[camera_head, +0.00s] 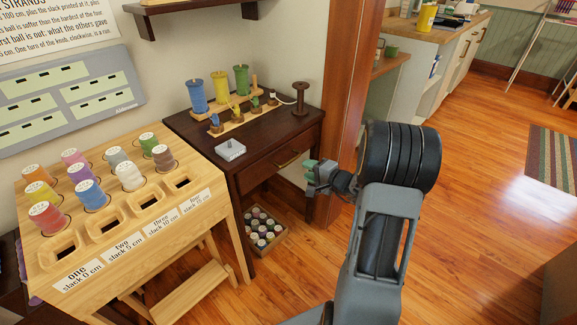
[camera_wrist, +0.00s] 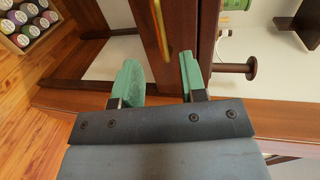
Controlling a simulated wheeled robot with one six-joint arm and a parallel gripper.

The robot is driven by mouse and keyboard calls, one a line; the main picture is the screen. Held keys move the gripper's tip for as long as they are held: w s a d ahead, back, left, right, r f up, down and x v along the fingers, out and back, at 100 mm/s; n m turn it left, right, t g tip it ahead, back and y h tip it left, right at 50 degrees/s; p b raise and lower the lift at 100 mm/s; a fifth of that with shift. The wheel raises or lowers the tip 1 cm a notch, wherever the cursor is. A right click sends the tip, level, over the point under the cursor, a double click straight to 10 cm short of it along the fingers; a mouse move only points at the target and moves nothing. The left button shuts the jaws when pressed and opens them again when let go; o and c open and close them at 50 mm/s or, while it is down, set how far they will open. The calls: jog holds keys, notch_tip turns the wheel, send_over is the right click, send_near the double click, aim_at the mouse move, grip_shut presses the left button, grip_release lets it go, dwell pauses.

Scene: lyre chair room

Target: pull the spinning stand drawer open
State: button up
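The spinning stand (camera_head: 245,178) is a small dark wooden table with one drawer. Its drawer front (camera_head: 265,172) looks flush with the frame, and it carries a brass bar handle (camera_head: 288,159). In the wrist view the handle (camera_wrist: 159,25) runs upright, with its lower end in line with the gap between my green fingers. My gripper (camera_head: 316,176) is just right of the handle in the head view. It is open and empty, as the wrist view (camera_wrist: 160,78) shows. I cannot tell whether the right finger touches the wood behind it.
A wooden door post (camera_head: 345,110) rises right beside the stand. A crate of spools (camera_head: 262,230) is on the floor under it. Thread cones and a dark spool (camera_head: 300,97) stand on top. A light wooden rack (camera_head: 120,215) is at the left.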

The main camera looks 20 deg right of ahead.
aim_at(288, 161)
jog(key=b+x, duration=0.1)
jog(key=x, duration=0.8)
jog(key=shift+w+a, duration=0.2)
jog(key=shift+w, duration=0.05)
grip_shut()
